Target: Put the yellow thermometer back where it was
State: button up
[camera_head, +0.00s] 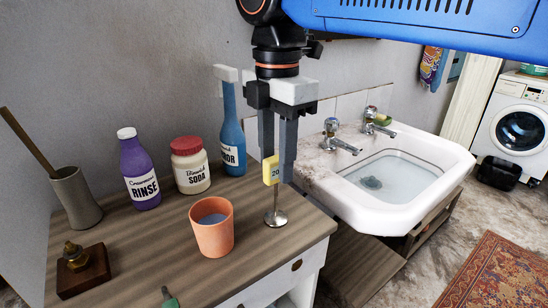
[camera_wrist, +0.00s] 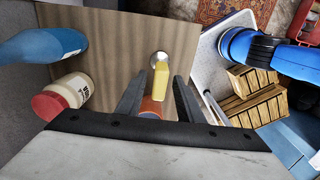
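The yellow thermometer (camera_head: 271,170) has a yellow head marked "20" and a thin stem. It looks upright, its stem running down to a round metal disc (camera_head: 275,217) on the wooden worktop. My gripper (camera_head: 280,170) points down, its fingertips at the height of the yellow head. In the wrist view the yellow thermometer (camera_wrist: 160,78) lies between the two dark fingers, with a gap visible on each side, so my gripper (camera_wrist: 160,80) looks open around it. An orange cup (camera_head: 211,236) with liquid stands left of the disc. The cup is partly hidden in the wrist view.
A purple rinse bottle (camera_head: 139,172), a washing soda jar (camera_head: 190,170) and a blue bottle (camera_head: 232,135) stand along the wall. A grey pot (camera_head: 75,200) and a brass-topped block (camera_head: 83,270) are at left. The water-filled basin (camera_head: 440,142) is at right.

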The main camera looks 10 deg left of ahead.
notch_tip(320, 180, up, 12)
jog(key=shift+r, duration=0.15)
dwell(0.4)
jog(key=w+d+f+m+t, duration=0.1)
jog(key=w+d+f+m, duration=0.1)
jog(key=d+f+m, duration=0.35)
jog(key=w+d+f+m+y, duration=0.1)
jog(key=d+f+m, duration=0.2)
jog(key=d, duration=0.6)
jog(key=w+d+f+m+t, duration=0.1)
jog(key=w+d+f+m, duration=0.1)
jog(key=d+f+m, duration=0.4)
jog(key=s+d+f+m+t, duration=0.1)
jog(key=s+d+f+m, duration=0.2)
jog(key=d+f, duration=0.3)
jog(key=s+d+f+m+t, duration=0.1)
jog(key=s+d+f+m, duration=0.2)
jog(key=d+f+m, duration=0.3)
jog(key=s+d+f+m+h, duration=0.1)
jog(key=s+d+f+m, duration=0.2)
jog(key=d+f, duration=0.4)
jog(key=shift+s+f+m+t, duration=0.15)
jog(key=shift+f+m+t, duration=0.3)
jog(key=shift+m, duration=0.3)
jog(key=shift+d, duration=0.2)
